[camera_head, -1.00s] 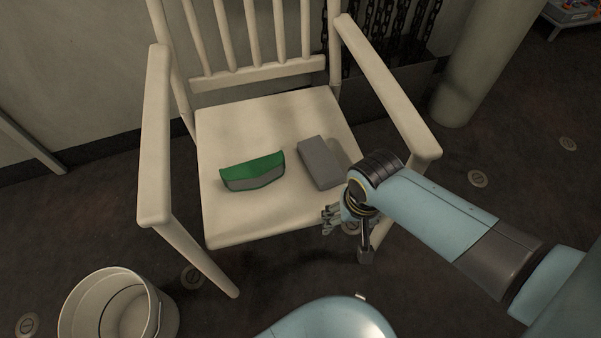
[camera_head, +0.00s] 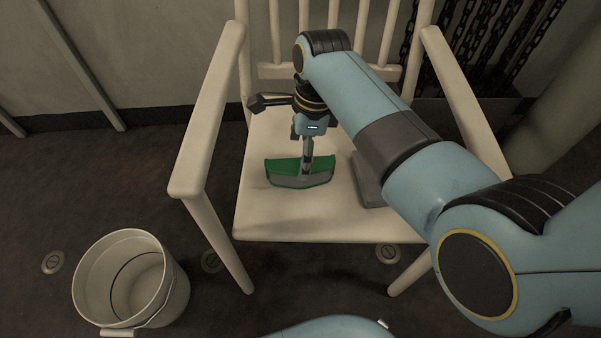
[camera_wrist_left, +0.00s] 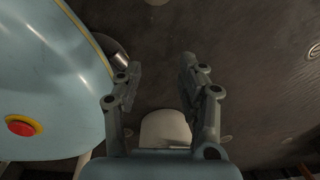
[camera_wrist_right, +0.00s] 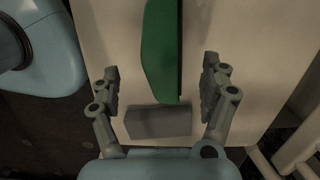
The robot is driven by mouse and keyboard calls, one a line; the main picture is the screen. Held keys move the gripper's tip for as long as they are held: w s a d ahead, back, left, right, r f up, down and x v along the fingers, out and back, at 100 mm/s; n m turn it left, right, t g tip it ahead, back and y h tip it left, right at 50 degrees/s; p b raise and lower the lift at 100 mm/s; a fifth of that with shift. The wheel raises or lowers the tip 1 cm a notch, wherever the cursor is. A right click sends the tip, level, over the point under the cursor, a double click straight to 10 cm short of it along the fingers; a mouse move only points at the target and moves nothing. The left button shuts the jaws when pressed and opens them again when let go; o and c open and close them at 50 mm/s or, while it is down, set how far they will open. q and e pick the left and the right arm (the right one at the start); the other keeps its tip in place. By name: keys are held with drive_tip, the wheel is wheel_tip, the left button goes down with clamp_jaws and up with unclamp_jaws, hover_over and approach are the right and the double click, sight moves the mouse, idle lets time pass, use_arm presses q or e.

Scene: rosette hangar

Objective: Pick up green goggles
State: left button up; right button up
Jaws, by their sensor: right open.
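The green goggles (camera_head: 318,172), green with a grey lower face, lie on the seat of a cream chair (camera_head: 290,222). My right gripper (camera_head: 306,165) is above them, pointing down. In the right wrist view the goggles (camera_wrist_right: 160,50) run lengthwise from the top edge to between the fingertips of my right gripper (camera_wrist_right: 160,82), which is open with nothing held. My arm hides part of the seat in the head view. My left gripper (camera_wrist_left: 158,75) is open and empty over the dark floor in the left wrist view; the head view does not show it.
A grey block (camera_head: 368,185) lies on the seat right of the goggles, partly behind my arm; it also shows between my right fingers (camera_wrist_right: 158,121). The chair's armrests (camera_head: 208,110) rise at both sides. A white bucket (camera_head: 130,280) stands on the floor at left.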

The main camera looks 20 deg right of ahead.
sight(283, 173)
wheel_tip(283, 173, down, 5)
drive_tip(key=b, duration=0.2)
drive_tip(key=shift+w+a+b, duration=0.15)
drive_tip(key=shift+b, duration=0.25)
drive_tip(key=shift+f, duration=0.25)
use_arm(q)
drive_tip(key=shift+w+a+f, duration=0.3)
drive_tip(key=shift+w+f, duration=0.1)
drive_tip(key=shift+f, duration=0.15)
drive_tip(key=shift+w+a+f, duration=0.3)
drive_tip(key=shift+w+f, duration=0.05)
drive_tip(key=shift+f, duration=0.15)
use_arm(e)
drive_tip(key=c, duration=1.3)
